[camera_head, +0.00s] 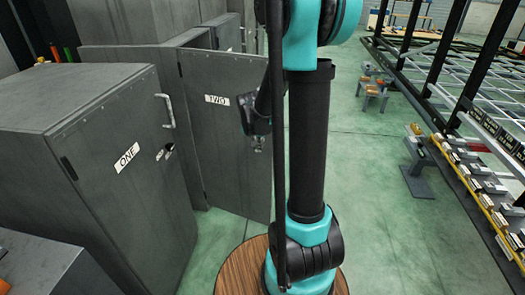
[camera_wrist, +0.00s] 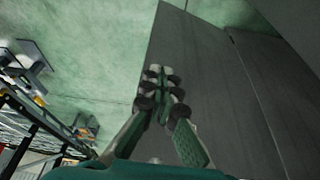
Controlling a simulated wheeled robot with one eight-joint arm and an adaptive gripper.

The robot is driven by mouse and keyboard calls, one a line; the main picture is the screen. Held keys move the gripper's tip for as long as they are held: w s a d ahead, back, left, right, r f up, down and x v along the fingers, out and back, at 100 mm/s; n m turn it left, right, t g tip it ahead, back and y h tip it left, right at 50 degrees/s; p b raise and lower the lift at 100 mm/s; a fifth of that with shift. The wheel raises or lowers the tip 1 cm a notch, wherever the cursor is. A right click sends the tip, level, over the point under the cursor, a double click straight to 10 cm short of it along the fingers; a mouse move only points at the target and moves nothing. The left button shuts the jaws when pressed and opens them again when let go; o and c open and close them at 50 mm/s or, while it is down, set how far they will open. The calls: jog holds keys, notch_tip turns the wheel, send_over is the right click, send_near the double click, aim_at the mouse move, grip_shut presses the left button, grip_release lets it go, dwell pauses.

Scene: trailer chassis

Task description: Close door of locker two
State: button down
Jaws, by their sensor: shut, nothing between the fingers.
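The grey door of locker two (camera_head: 228,135), labelled TWO, stands open in the head view. A grey top and panel of its locker show behind it; most of the locker is hidden. My gripper (camera_head: 257,148) is beside the right part of the door, in front of its face in the picture. In the wrist view my gripper (camera_wrist: 160,82) is shut and empty, its fingertips overlapping a grey panel (camera_wrist: 205,70) that looks like the door. I cannot tell whether they touch it.
Locker one (camera_head: 95,140) stands closed at the left, its handle (camera_head: 166,112) sticking out near the open door. More grey lockers stand behind. Green floor (camera_head: 390,235) is free to the right, before a trailer frame (camera_head: 465,165) and stands (camera_head: 418,150).

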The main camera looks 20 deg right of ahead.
aim_at(263, 149)
jog(key=shift+m+h, duration=0.4)
jog(key=shift+m, duration=0.5)
jog(key=shift+w+d+f, duration=1)
jog(key=shift+w+f, duration=1)
jog(key=shift+w, duration=0.2)
jog(key=shift+w+d+f, duration=0.95)
jog(key=shift+w+f, duration=1.1)
jog(key=shift+w, duration=0.1)
jog(key=shift+w+d+f, duration=1)
jog(key=shift+w+f, duration=1)
jog(key=shift+w, duration=0.2)
jog(key=shift+d, duration=0.1)
